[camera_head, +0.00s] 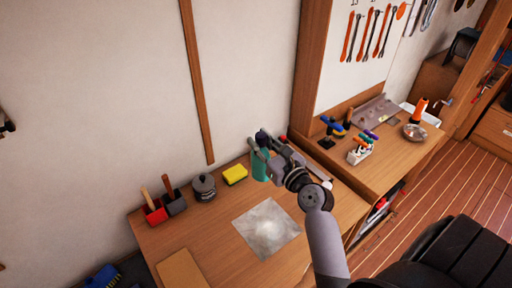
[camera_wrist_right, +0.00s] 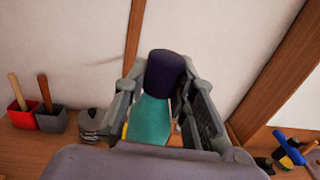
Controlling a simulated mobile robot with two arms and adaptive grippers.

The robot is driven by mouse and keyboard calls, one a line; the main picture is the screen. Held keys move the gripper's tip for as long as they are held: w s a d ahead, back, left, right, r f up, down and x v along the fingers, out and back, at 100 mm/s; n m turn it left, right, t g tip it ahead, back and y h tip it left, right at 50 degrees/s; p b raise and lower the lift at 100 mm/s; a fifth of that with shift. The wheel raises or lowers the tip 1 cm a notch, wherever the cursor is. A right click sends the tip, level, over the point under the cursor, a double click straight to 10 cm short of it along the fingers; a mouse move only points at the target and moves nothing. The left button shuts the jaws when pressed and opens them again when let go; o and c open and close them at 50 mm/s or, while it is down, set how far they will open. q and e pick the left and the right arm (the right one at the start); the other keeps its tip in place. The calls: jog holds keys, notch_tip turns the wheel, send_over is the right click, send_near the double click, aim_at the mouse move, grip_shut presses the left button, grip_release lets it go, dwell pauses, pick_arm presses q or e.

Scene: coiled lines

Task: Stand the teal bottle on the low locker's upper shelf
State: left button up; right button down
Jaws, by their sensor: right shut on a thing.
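The teal bottle (camera_head: 260,167) with a dark purple cap is at the back of the wooden desk, roughly upright. It also shows in the right wrist view (camera_wrist_right: 150,121), between the two fingers. My right gripper (camera_head: 264,150) is shut on the bottle around its upper part, below the cap. The gripper hides part of the bottle, and I cannot tell whether its base touches the desk. I cannot make out the low locker or its upper shelf for certain. My left gripper is not in view.
The desk (camera_head: 210,234) holds a yellow sponge (camera_head: 235,175), a dark grey pot (camera_head: 204,187), red and grey holders with wooden handles (camera_head: 155,212), and a pale square sheet (camera_head: 267,228). A wooden post (camera_head: 308,80) separates it from a workbench (camera_head: 388,160) with tools at right.

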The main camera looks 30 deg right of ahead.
jog(key=shift+r, duration=0.55)
jog(key=s+a+f+b, duration=1.3)
jog(key=s+f+b, duration=0.1)
jog(key=s+f, duration=0.1)
jog(key=shift+s+a+f, duration=0.2)
jog(key=shift+s+f, duration=0.1)
jog(key=shift+s, duration=0.1)
dwell(0.8)
